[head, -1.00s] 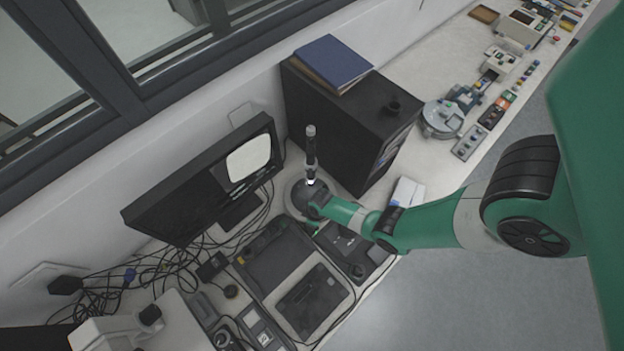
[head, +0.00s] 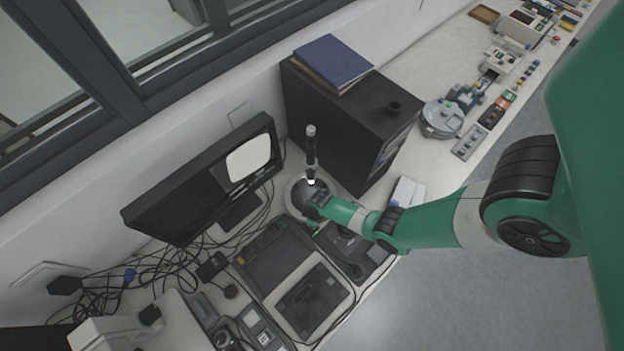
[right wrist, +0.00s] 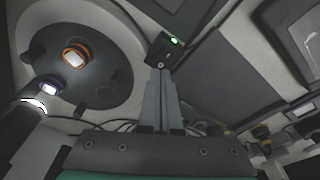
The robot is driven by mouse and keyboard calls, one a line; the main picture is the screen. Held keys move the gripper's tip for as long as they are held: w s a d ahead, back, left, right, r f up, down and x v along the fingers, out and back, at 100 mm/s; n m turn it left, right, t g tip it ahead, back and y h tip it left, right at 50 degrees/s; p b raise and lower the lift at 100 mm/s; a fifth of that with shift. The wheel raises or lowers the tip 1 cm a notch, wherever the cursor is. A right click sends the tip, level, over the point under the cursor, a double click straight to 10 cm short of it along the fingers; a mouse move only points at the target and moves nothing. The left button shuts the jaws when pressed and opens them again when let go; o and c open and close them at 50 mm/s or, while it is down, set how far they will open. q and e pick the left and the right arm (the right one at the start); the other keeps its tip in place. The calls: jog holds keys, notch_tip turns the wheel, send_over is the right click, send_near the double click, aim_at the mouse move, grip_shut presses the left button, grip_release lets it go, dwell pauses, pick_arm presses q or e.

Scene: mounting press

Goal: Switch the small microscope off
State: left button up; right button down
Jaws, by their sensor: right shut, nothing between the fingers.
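The small microscope (head: 311,148) stands between the monitor and the black cabinet, an upright dark tube with a bright light at its lower end over a round base. My right gripper (right wrist: 161,72) is shut and empty. In the right wrist view its fingertips are at the edge of a small black box (right wrist: 160,50) with a lit green light; I cannot tell whether they touch it. The dark round base (right wrist: 85,65) with orange and purple ringed parts is left of the fingers. In the head view my right arm's end covers part of the base and hides the fingertips. My left gripper is not in view.
A monitor (head: 205,180) stands left and a black cabinet (head: 345,125) with blue folders (head: 333,62) right. Flat dark devices (head: 275,258) lie in front. Loose cables (head: 150,270) tangle below the monitor. Several instruments line the bench at right.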

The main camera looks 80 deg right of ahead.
jog(key=shift+f+b, duration=0.75)
jog(key=shift+f, duration=0.05)
dwell(0.6)
